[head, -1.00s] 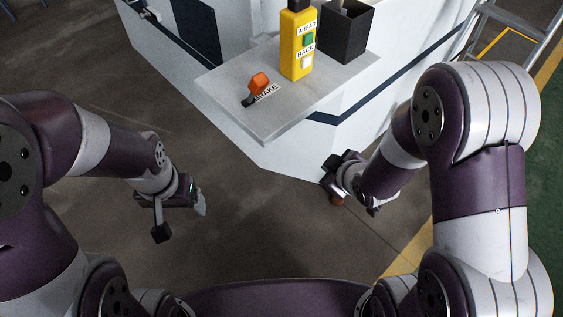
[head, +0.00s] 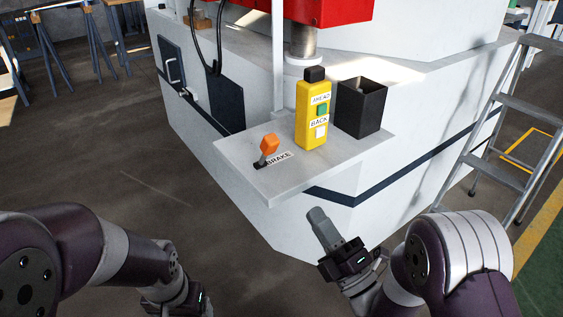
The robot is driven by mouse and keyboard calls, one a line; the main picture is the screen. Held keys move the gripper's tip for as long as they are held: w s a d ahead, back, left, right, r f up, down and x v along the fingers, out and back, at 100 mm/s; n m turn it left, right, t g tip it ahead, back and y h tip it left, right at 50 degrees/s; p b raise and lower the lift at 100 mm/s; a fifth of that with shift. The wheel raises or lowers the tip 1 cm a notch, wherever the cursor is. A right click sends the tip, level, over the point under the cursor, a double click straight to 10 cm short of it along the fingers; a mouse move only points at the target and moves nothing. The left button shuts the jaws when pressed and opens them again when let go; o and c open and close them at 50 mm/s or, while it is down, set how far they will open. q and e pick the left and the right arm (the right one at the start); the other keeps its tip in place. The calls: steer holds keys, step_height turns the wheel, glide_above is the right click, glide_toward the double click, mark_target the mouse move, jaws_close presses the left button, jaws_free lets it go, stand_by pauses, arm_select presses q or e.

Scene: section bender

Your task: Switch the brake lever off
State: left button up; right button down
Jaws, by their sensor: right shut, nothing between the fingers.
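The brake lever (head: 269,145) has an orange knob on a short metal stem. It stands in a dark slot at the left part of a grey shelf (head: 240,158) and leans up and to the right. A white BRAKE label (head: 279,158) lies beside it. My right gripper (head: 318,214) is shut and empty, in front of and below the shelf's front edge, to the right of the lever and apart from it. My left gripper (head: 170,300) is at the bottom edge, well below and left of the shelf. Its fingers are cut off by the frame.
A yellow control box (head: 312,128) with AHEAD and BACK buttons and a black open bin (head: 361,107) stand on the shelf, right of the lever. The white machine body (head: 430,125) is behind. A metal ladder (head: 515,110) stands at right. The floor at left is free.

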mark_target(273, 149)
steer(key=b+x, duration=0.1)
steer(key=x, duration=1.2)
steer(key=shift+w+a+r, duration=0.15)
steer(key=shift+w+r, duration=0.05)
steer(key=shift+r, duration=0.1)
